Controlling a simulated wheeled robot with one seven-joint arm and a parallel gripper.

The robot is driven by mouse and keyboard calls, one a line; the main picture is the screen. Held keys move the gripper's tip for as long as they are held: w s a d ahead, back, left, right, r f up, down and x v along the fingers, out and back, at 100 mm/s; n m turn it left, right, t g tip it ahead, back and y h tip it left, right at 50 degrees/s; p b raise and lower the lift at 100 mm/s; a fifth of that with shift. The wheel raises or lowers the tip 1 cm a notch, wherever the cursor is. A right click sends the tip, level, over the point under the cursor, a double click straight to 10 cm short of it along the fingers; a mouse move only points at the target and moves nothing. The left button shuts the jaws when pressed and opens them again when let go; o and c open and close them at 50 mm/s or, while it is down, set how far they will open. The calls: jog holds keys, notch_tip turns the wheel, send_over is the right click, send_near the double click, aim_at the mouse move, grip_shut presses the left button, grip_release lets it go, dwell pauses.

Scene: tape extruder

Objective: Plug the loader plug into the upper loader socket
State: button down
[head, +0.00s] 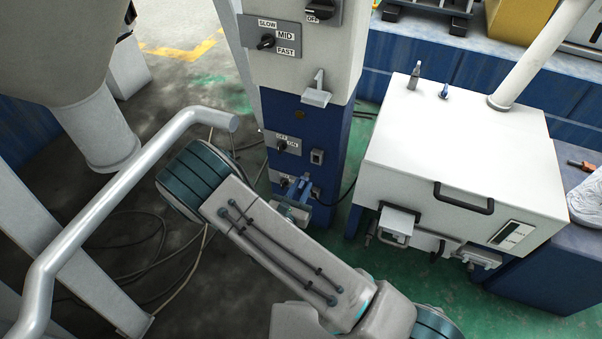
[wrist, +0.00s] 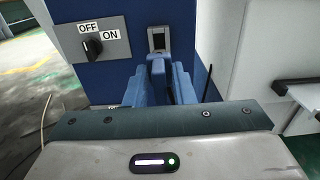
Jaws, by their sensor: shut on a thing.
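The upper loader socket (head: 317,157) is a small grey-framed socket on the blue lower part of the column, right of an OFF/ON switch. My gripper (head: 297,193) is in front of the column, lower in the picture than this socket. In the wrist view, my blue fingers (wrist: 159,88) are shut on the blue loader plug (wrist: 157,68), mostly hidden between them. A grey-framed socket (wrist: 157,38) shows just beyond and above the plug. I cannot tell whether the plug touches it. A lower switch and socket area in the head view is partly hidden by my gripper.
An OFF/ON switch (wrist: 92,47) sits left of the socket. A grey hook-like bracket (head: 317,95) juts out above. A white box machine (head: 470,140) stands close on the right, and a bent grey pipe (head: 110,200) on the left. Cables lie on the floor.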

aim_at(308, 175)
jog(key=shift+s+a, duration=0.2)
jog(key=shift+x, duration=2.95)
jog(key=shift+p, duration=0.55)
jog(key=shift+x, duration=1.45)
jog(key=c, duration=1.1)
grip_release()
jog(key=shift+c, duration=0.2)
jog(key=shift+s, duration=0.15)
jog(key=shift+p+v, duration=0.7)
jog(key=shift+v, duration=2.15)
